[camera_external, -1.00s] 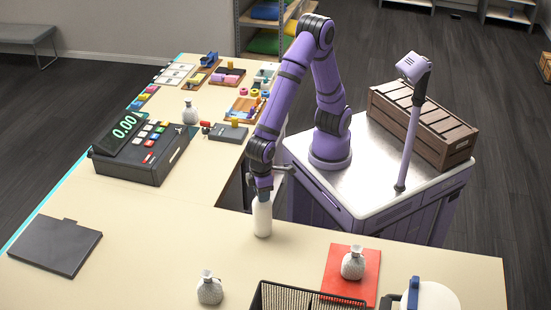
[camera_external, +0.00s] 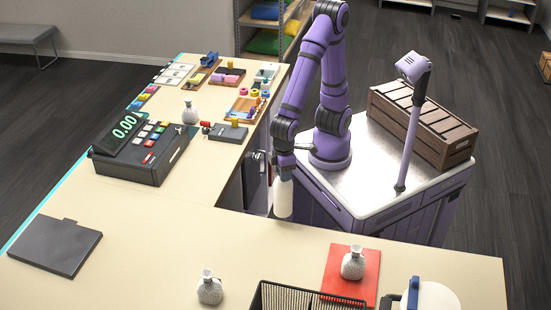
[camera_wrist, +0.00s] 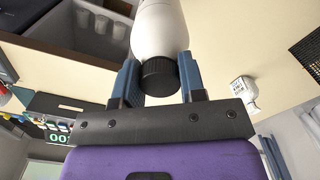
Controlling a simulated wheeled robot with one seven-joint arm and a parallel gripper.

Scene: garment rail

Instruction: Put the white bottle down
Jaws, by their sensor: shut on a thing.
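The white bottle (camera_external: 283,199) hangs upright below my gripper (camera_external: 284,173), near the inner edge of the counter (camera_external: 200,240). In the external view its base is close to that edge; I cannot tell whether it touches the counter. In the wrist view the white bottle (camera_wrist: 158,28) has a black cap (camera_wrist: 159,77), and the blue fingers of my gripper (camera_wrist: 157,80) are shut on either side of the neck and cap.
A red mat (camera_external: 340,283) with a small grey sack (camera_external: 353,262) lies to the right. Another sack (camera_external: 209,288) and a black wire basket (camera_external: 300,297) are at the front. A dark flat panel (camera_external: 55,246) lies at left. The counter's middle is clear.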

